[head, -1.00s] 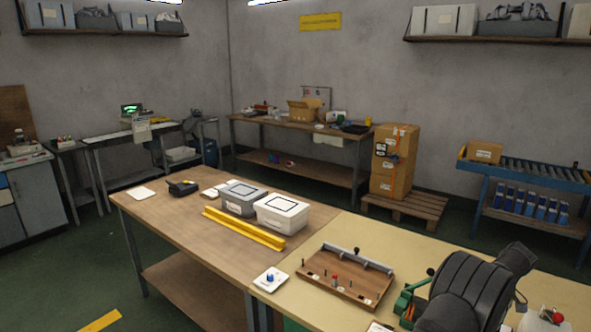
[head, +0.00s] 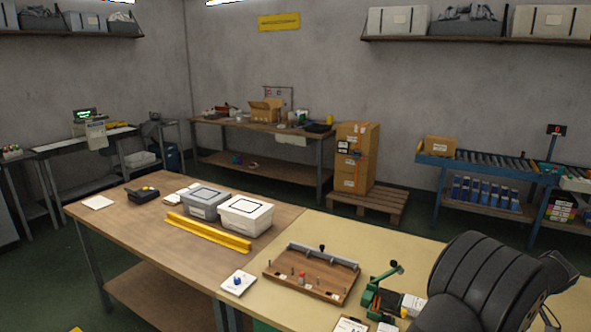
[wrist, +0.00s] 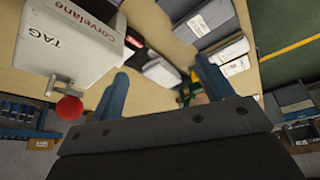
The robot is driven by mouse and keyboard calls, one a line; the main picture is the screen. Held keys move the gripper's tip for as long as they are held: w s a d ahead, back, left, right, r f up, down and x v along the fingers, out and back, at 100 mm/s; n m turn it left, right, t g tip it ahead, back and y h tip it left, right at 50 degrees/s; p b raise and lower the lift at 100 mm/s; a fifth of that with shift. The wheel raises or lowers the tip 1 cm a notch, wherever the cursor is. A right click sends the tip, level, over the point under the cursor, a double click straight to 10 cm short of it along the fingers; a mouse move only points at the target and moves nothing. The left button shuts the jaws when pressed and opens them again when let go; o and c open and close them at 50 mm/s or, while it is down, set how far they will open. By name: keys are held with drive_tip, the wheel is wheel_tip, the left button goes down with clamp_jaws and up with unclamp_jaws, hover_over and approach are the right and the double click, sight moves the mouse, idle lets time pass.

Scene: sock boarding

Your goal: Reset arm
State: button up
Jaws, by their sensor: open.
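My gripper (wrist: 160,85) shows in the wrist view with two blue fingers spread apart. It is open, with nothing between the fingers. In the head view, my dark arm fills the lower right corner and the gripper cannot be made out there. A white machine (wrist: 85,45) marked TAG, with a red knob (wrist: 69,109), is close by on the left of the wrist view. Grey packages (wrist: 205,22) lie on the table beyond the fingers.
The table holds a wooden fixture board (head: 312,272), a green hand press (head: 378,295), a white pad with a blue button (head: 238,282), a yellow rail (head: 207,232), a grey bin (head: 205,203) and a white bin (head: 245,216). Bare tabletop (head: 130,215) shows at the left.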

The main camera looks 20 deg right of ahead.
drive_tip(key=s+f+m+g+h, duration=0.15)
drive_tip(key=s+m+h, duration=0.35)
drive_tip(key=s+m, duration=1.05)
drive_tip(key=w+f+n, duration=0.1)
drive_tip(key=w, duration=0.1)
drive_tip(key=w+d+f, duration=0.1)
drive_tip(key=w+f, duration=0.1)
drive_tip(key=w+f+n, duration=0.1)
drive_tip(key=f, duration=0.1)
drive_tip(key=shift+w+d+f+n+t, duration=0.1)
drive_tip(key=shift+w+d+n+t, duration=0.15)
drive_tip(key=shift+w+d+n, duration=0.15)
